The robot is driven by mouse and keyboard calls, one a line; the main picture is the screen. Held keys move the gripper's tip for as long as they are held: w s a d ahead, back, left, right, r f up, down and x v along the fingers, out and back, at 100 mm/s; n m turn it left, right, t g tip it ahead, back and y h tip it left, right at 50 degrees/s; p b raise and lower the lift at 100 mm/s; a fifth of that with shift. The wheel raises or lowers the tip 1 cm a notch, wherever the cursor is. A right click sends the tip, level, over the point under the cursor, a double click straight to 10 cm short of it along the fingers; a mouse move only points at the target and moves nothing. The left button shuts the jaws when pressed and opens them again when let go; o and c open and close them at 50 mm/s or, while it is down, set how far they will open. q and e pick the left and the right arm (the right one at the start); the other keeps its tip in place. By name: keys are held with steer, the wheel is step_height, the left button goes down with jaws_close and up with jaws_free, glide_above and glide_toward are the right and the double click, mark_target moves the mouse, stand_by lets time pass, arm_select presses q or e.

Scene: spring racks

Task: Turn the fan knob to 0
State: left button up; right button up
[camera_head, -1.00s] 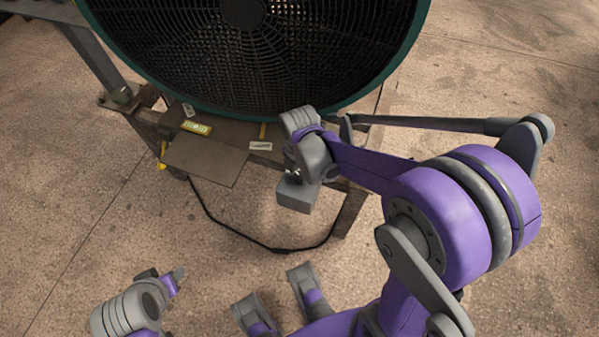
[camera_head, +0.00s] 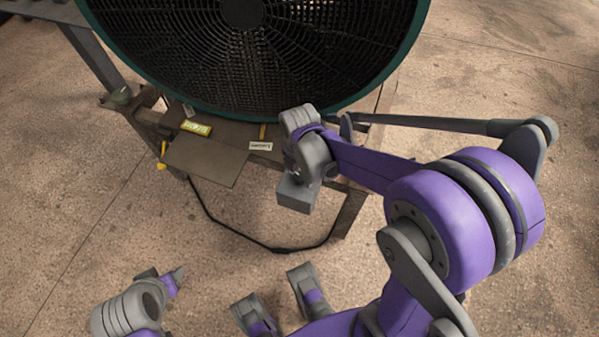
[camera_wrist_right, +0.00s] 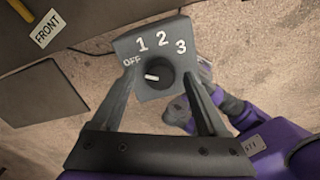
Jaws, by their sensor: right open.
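The fan knob (camera_wrist_right: 160,73) is a round black dial on a grey control box (camera_wrist_right: 122,48) marked OFF, 1, 2 and 3. Its white mark points to the left, near the OFF side of the dial. My right gripper (camera_wrist_right: 160,80) is open, with one finger on each side of the knob. I cannot tell whether the fingers touch it. In the head view my right wrist hides the knob. The large round fan (camera_head: 245,65) stands behind, with a dark grille. A grey and purple end part of mine, possibly the left gripper, shows at the lower left; its jaws are unclear.
The fan stands on a brown metal stand (camera_head: 207,160). A FRONT label (camera_wrist_right: 46,28) is on it, also seen in the head view (camera_head: 261,146). A yellow label (camera_head: 196,128) lies left of it. A black cable (camera_head: 225,228) hangs below. Concrete floor around is open.

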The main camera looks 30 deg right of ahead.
mark_target(300, 176)
arm_select(q)
step_height(300, 176, up, 3)
steer(key=shift+f+p, duration=0.1)
steer(key=shift+p, duration=1.1)
arm_select(e)
step_height(300, 176, up, 10)
steer(key=shift+r, duration=0.15)
arm_select(q)
step_height(300, 176, up, 12)
steer(key=w+p, duration=0.2)
steer(key=p, duration=0.8)
steer(key=shift+f+t, duration=0.2)
steer(key=shift+t, duration=0.1)
arm_select(e)
steer(key=s+a+r+m+t, duration=0.1)
steer(key=s+r+m, duration=0.3)
steer(key=m, duration=0.7)
steer(key=s+a+r+m+t, duration=0.2)
steer(key=s+r+m+t, duration=0.2)
steer(key=r+m, duration=0.3)
steer(key=s+m, duration=0.1)
steer(key=m, duration=0.2)
steer(key=shift+s+r+m, duration=0.25)
steer(key=shift+s+m, duration=0.05)
steer(key=shift+m, duration=0.1)
